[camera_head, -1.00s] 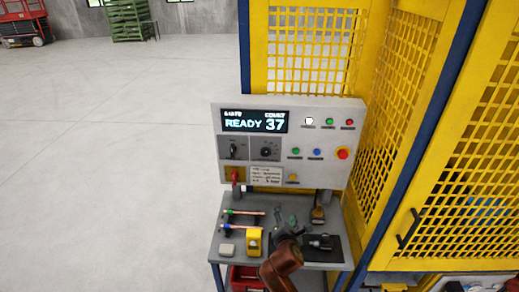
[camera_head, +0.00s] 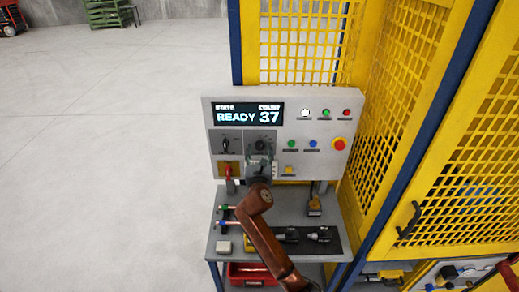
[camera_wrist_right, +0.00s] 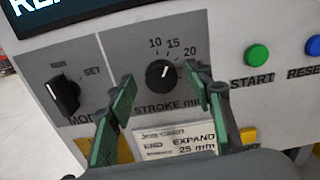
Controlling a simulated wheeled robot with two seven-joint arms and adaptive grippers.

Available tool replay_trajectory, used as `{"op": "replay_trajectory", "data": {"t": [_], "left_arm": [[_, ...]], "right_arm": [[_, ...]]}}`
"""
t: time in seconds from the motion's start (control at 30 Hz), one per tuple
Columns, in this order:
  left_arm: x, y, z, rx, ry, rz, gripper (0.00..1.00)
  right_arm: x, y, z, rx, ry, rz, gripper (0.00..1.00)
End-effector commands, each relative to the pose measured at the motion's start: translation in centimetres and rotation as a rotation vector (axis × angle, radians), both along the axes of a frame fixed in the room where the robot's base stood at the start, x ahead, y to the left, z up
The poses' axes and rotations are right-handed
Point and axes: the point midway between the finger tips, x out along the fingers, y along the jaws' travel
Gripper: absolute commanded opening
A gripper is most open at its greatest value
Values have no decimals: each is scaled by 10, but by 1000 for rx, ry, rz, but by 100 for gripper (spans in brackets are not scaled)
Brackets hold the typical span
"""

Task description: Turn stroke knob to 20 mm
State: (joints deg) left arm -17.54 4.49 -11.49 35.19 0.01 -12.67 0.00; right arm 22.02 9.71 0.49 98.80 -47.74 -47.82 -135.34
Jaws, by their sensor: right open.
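The stroke knob (camera_wrist_right: 160,74) is a round black knob on the grey panel, with marks 10, 15 and 20 around its upper side. Its small white pointer line is at the upper right; the exact mark it meets is hard to tell. My right gripper (camera_wrist_right: 166,92) is open, with green finger pads on either side of the knob and apart from it in the picture. In the head view my right gripper (camera_head: 261,163) is just below the knob (camera_head: 260,145). My left gripper is not in view.
The mode knob (camera_wrist_right: 64,95) with RUN and SET marks is left of the stroke knob. Start button (camera_wrist_right: 257,54) is to the right. The display (camera_head: 249,114) reads READY 37. A bench (camera_head: 219,262) with tools stands beneath.

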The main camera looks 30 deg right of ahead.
Motion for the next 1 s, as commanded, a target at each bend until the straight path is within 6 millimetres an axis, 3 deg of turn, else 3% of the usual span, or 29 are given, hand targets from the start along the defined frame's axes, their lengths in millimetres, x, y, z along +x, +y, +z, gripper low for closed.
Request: {"op": "replay_trajectory", "data": {"t": [0.2, 0.33, 1.0], "left_arm": [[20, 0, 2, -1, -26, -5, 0], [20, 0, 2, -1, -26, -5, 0], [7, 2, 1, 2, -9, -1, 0]], "right_arm": [[4, -4, -1, 1, 0, -2, 47], [4, -4, -1, 1, 0, -2, 47], [4, -4, 0, 2, 0, -2, 5]]}}
